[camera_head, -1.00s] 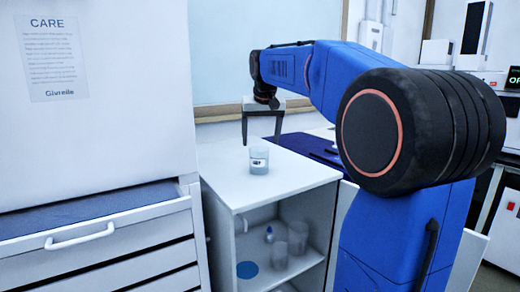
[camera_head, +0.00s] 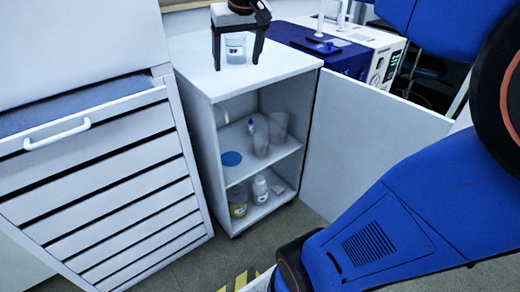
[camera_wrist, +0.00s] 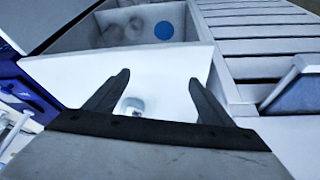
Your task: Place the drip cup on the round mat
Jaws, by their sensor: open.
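The drip cup, taken to be the small clear labelled cup (camera_head: 236,49), stands upright on the white cabinet top (camera_head: 190,55). In the wrist view the cup (camera_wrist: 133,106) shows between the fingers, nearer the left one. My gripper (camera_head: 237,62) is open, with one finger on either side of the cup in the head view. Its fingers also show in the wrist view (camera_wrist: 158,78). I cannot tell whether either finger touches the cup. The round mat, a flat blue disc (camera_head: 231,159), lies on the cabinet's upper shelf, at the left; it also shows in the wrist view (camera_wrist: 164,31).
Clear beakers (camera_head: 261,140) and a small blue-tipped bottle (camera_head: 251,126) share the mat's shelf, to its right. The lower shelf holds a white bottle (camera_head: 260,188) and a yellow-labelled jar (camera_head: 238,202). The cabinet door (camera_head: 380,140) stands open at right. A drawer (camera_head: 85,122) juts out at left.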

